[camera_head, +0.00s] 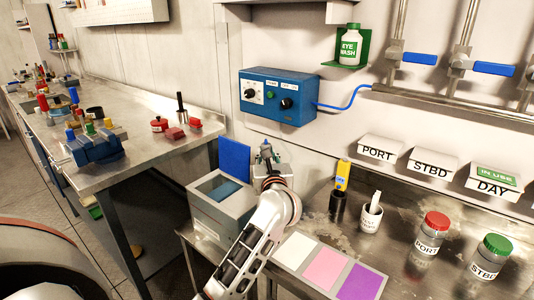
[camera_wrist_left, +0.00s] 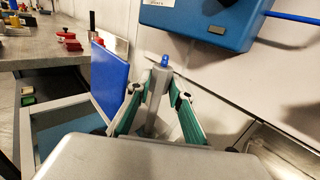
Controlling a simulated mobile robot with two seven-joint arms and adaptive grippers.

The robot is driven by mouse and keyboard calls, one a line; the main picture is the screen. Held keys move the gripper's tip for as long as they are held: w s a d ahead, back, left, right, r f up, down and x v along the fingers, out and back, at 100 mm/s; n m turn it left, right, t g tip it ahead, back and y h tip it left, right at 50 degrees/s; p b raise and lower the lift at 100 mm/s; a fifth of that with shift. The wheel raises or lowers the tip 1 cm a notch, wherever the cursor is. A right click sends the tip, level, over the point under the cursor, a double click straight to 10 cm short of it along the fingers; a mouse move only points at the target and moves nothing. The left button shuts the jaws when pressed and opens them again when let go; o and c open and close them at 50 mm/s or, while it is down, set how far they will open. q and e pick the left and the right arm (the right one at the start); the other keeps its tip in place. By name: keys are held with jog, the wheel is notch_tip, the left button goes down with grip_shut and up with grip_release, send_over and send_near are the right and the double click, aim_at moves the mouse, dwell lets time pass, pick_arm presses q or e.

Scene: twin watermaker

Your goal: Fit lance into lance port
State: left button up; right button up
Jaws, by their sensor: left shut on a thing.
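My left gripper (camera_head: 265,158) is at the right side of an open grey case, just in front of the back wall. In the left wrist view its green-padded fingers (camera_wrist_left: 157,112) are shut on a grey upright rod with a blue tip (camera_wrist_left: 164,61), which I take for the lance. The rod's lower end is hidden behind the gripper body. I cannot pick out the lance port for certain. My right gripper is not in view.
The grey case (camera_head: 205,215) has a raised blue lid (camera_head: 234,160). A blue control box (camera_head: 279,95) with a blue hose hangs above. The right bench holds a yellow meter (camera_head: 342,175), a white cup (camera_head: 370,218), a colour card (camera_head: 323,268) and two jars (camera_head: 432,233) (camera_head: 489,258).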

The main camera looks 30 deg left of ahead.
pick_arm(q)
jog(key=shift+s+f+b, duration=0.1)
jog(key=shift+f+b, duration=0.45)
jog(key=shift+f, duration=0.65)
jog(key=o, duration=1)
jog(key=shift+c, duration=0.2)
jog(key=shift+o, duration=0.3)
jog(key=shift+d+f, duration=0.1)
jog(key=shift+f, duration=0.15)
jog(key=shift+s+d, duration=0.1)
jog(key=shift+s, duration=0.05)
jog(key=shift+s+d, duration=0.2)
jog(key=shift+s, duration=0.05)
jog(key=r+v, duration=0.1)
jog(key=v, duration=0.6)
jog(key=shift+r, duration=0.3)
